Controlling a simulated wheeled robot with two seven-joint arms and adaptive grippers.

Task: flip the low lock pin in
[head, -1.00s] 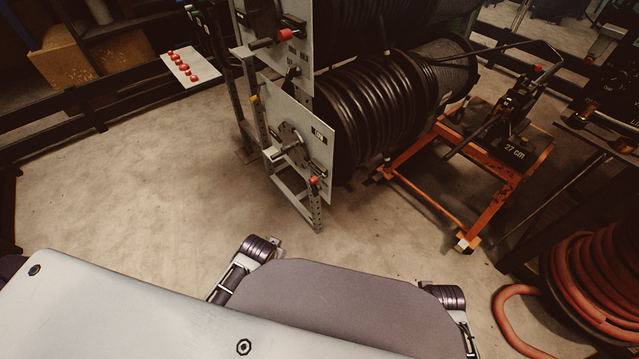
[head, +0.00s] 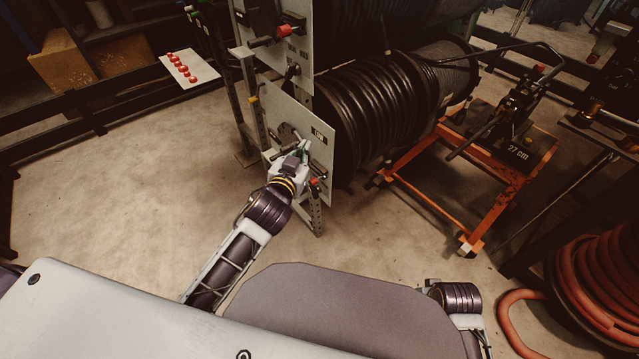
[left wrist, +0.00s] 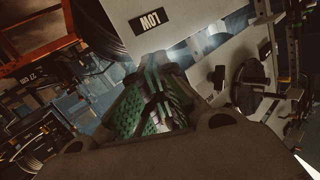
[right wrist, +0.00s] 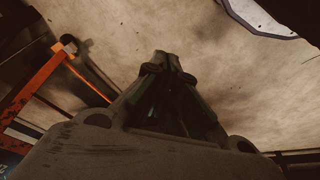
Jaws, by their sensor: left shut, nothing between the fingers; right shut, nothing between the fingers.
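The low reel's pale side plate (head: 290,111) stands upright in the head view. Its LOW label (left wrist: 152,21) shows upside down in the left wrist view. My left gripper (head: 303,148) is shut and empty, its tips close in front of this plate below the label; contact cannot be told. A red-tipped part (head: 313,182) sits low on the plate, right of my wrist. A small dark knob (left wrist: 216,76) and a round hub (left wrist: 254,84) show in the left wrist view. Which part is the lock pin is unclear. My right gripper (right wrist: 168,64) is shut and empty above bare floor.
The upper reel's plate (head: 296,52) with a red grip (head: 285,31) stands above. Black hose coils (head: 380,110) lie behind the low plate. An orange cart (head: 490,205) and a red hose coil (head: 600,290) are on the right. The floor at left is clear.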

